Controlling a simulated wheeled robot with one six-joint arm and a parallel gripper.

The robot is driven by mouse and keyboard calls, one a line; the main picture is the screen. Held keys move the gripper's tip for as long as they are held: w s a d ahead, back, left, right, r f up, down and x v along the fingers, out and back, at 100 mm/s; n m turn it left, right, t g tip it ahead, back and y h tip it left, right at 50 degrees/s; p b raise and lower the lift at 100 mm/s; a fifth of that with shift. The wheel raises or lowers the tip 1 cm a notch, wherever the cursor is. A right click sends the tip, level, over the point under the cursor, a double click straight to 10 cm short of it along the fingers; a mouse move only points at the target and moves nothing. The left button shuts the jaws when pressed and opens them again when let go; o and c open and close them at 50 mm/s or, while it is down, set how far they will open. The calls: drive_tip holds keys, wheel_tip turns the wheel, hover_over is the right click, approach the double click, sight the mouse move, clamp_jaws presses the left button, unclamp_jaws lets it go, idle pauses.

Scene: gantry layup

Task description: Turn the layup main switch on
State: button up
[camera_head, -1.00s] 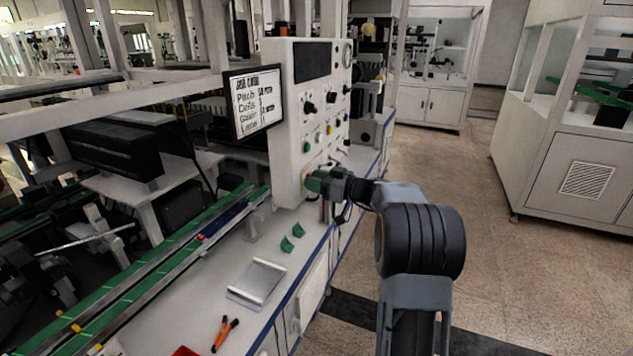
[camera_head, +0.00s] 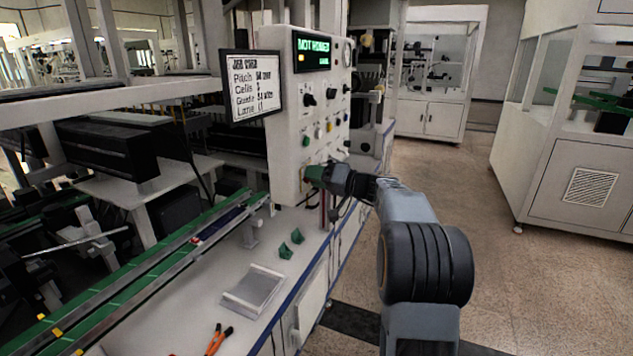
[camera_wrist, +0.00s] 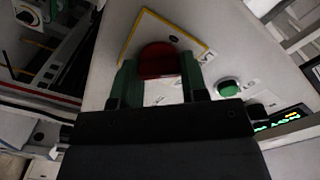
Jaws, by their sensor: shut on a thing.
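The main switch, a red knob (camera_wrist: 158,60) on a yellow-edged plate, is on the lower face of the white control panel (camera_head: 284,140). In the wrist view the green fingers of my gripper (camera_head: 314,174) stand on both sides of the knob and are shut on it. In the head view my gripper hides the knob. The panel display (camera_head: 312,50) is lit with green text that seems to read "NOT HOMED".
A green button (camera_wrist: 228,88) sits close beside the switch. A job card screen (camera_head: 251,86) hangs left of the panel. The bench (camera_head: 180,325) below holds green parts (camera_head: 291,243), a metal tray (camera_head: 253,290) and orange-handled pliers (camera_head: 218,340). Open floor lies to the right.

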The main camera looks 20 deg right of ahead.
drive_tip(key=shift+f+m+p, duration=0.1)
drive_tip(key=shift+m+p, duration=0.6)
drive_tip(key=shift+m, duration=3.3)
drive_tip(key=o, duration=0.9)
drive_tip(key=shift+d, duration=0.1)
drive_tip(key=v, duration=1.3)
drive_tip(key=shift+s+d, duration=0.2)
drive_tip(key=shift+d, duration=0.05)
drive_tip(key=shift+m, duration=0.3)
